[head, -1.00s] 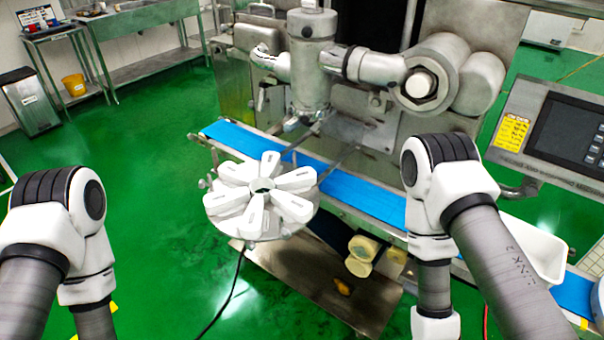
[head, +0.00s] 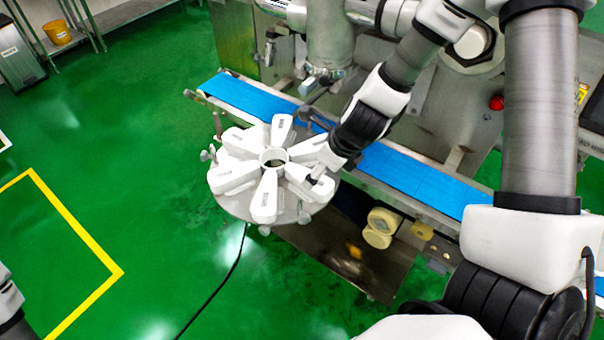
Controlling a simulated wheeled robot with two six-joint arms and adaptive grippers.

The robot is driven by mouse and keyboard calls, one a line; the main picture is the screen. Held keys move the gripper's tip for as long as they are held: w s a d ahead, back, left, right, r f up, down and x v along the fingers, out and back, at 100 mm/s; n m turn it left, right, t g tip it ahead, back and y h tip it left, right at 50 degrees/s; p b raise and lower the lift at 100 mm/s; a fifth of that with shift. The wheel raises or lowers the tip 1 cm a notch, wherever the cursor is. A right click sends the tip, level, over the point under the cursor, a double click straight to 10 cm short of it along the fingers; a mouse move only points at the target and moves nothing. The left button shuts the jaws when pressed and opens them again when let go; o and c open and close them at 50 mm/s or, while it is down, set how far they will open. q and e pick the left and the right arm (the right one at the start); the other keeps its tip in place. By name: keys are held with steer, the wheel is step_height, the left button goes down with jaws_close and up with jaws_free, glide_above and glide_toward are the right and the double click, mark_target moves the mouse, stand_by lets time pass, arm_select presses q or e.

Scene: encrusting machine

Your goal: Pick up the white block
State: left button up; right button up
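Several white wedge-shaped blocks (head: 265,196) lie in a ring around a central hub on a round metal plate (head: 236,205). Each has a small dark marking near its outer end. My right arm reaches in from the right, and its gripper (head: 318,172) is at the right side of the ring, over or against the blocks there. The arm's end partly hides the right-hand blocks (head: 311,187). Whether its fingers touch or hold a block, or are open, cannot be made out. Only a piece of my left arm shows at the left edge; its gripper is out of view.
A blue conveyor belt (head: 410,175) runs behind the plate. A metal nozzle (head: 322,80) of the machine hangs above and behind it. Small knobs stand around the plate's rim. Yellowish rollers (head: 380,228) sit below the belt. The green floor at left is open, with a black cable.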

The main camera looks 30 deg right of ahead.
steer(key=b+x, duration=0.3)
steer(key=x, duration=0.2)
steer(key=shift+w+a+f, duration=0.15)
steer(key=shift+f, duration=0.15)
steer(key=shift+w, duration=0.1)
steer(key=shift+r, duration=0.2)
steer(key=c, duration=1.4)
